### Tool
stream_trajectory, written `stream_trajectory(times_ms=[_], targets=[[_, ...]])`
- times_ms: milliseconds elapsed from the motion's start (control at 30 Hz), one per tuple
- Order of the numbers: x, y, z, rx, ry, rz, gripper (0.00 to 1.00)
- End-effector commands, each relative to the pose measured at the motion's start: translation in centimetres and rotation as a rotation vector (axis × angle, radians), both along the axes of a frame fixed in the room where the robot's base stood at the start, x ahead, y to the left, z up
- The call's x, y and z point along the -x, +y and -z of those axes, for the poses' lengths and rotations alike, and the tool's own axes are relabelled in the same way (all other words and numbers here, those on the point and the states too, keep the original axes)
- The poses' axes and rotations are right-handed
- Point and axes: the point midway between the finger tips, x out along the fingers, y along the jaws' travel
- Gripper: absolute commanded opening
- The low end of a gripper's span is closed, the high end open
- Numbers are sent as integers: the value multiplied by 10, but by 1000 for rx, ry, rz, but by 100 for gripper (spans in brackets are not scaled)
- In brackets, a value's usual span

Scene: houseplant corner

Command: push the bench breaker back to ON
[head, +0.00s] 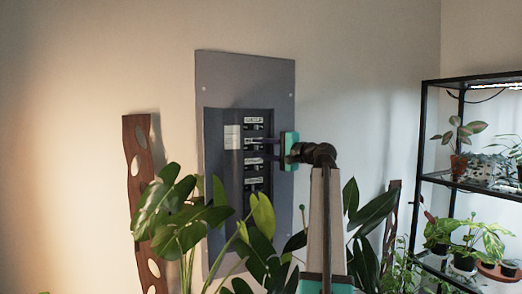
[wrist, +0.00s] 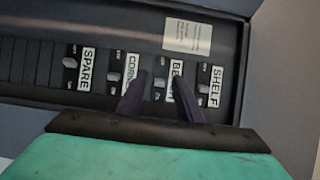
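The bench breaker (wrist: 160,84) is a small light switch on a black block, its label partly covered by a finger. Its OFF mark is above and its ON mark below in the wrist view; its exact lever position is too small to tell. My gripper (wrist: 161,82) is open, its two dark fingers apart on either side of the bench switch, with nothing held. Contact cannot be told. In the head view my gripper (head: 248,149) reaches from the right into the grey breaker panel (head: 290,90).
Other breakers are the shelf one (wrist: 205,89) to the right, the corner one (wrist: 113,76) and the spare one (wrist: 70,62) to the left. A paper note (wrist: 188,35) is on the panel. Leafy plants (head: 180,215) stand before it; a black plant rack (head: 421,150) is at right.

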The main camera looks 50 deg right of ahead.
Motion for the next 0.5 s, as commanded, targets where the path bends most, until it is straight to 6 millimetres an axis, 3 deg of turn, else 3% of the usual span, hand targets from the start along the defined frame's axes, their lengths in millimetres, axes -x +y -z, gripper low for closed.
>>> stream_trajectory(times_ms=[267,500], targets=[[12,0,1,0,-1,0,33],[43,-3,2,0,0,1,33]])
